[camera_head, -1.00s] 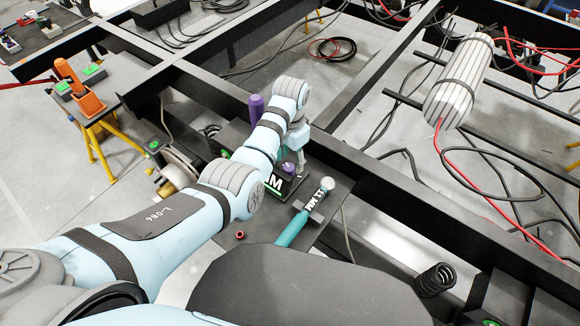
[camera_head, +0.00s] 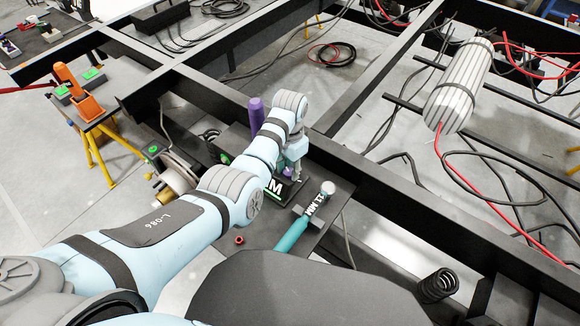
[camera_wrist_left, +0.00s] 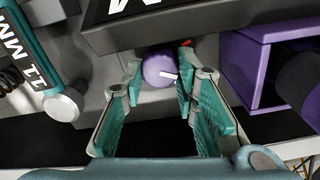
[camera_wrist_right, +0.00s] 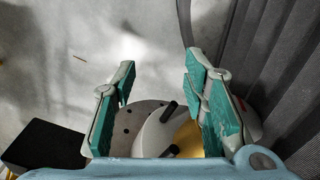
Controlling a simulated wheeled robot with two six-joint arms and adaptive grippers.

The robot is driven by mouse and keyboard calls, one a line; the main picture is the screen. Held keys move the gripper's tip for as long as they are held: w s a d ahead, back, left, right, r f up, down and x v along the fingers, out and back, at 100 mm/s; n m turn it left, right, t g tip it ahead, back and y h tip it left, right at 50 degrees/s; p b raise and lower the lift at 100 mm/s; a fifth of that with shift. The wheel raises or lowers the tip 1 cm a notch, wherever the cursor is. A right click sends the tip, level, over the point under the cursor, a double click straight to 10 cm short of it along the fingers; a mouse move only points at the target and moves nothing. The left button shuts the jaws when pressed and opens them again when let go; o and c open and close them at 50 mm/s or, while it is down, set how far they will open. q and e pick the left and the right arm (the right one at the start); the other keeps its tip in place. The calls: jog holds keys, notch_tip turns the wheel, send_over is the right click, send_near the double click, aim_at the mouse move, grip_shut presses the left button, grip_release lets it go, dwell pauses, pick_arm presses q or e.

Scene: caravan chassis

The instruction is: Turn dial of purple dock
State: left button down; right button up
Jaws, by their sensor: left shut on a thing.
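A round purple dial (camera_wrist_left: 158,70) with a white pointer mark sits on a grey surface in the left wrist view. My left gripper (camera_wrist_left: 159,76) has its fingertips on either side of the dial and is shut on it. In the head view my left gripper (camera_head: 292,170) reaches down there and mostly hides the dial. A purple open-sided holder (camera_wrist_left: 246,62) stands to the right of the dial in the left wrist view. My right gripper (camera_wrist_right: 160,72) is open and empty in the right wrist view.
A teal-handled tool (camera_head: 294,232) marked 11 MM lies beside the dial area. A purple cylinder (camera_head: 256,116) stands behind my left arm. Black chassis beams (camera_head: 400,205) surround the spot. A round disc part (camera_wrist_right: 150,132) lies below my right gripper.

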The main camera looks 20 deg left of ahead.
pick_arm(q)
jog(key=shift+r+m+p, duration=0.2)
jog(key=shift+m+p, duration=0.7)
jog(key=shift+m, duration=0.1)
jog(key=shift+s+m+p, duration=0.1)
jog(key=shift+m+p, duration=0.45)
jog(key=shift+m, duration=0.25)
jog(key=shift+f+m+p, duration=0.1)
jog(key=shift+m+p, duration=0.35)
jog(key=shift+m, duration=0.75)
jog(key=shift+d+m+p, duration=0.1)
jog(key=shift+m+p, duration=0.2)
jog(key=shift+m, duration=0.9)
jog(key=c, duration=1.3)
grip_release()
jog(key=shift+f, duration=0.15)
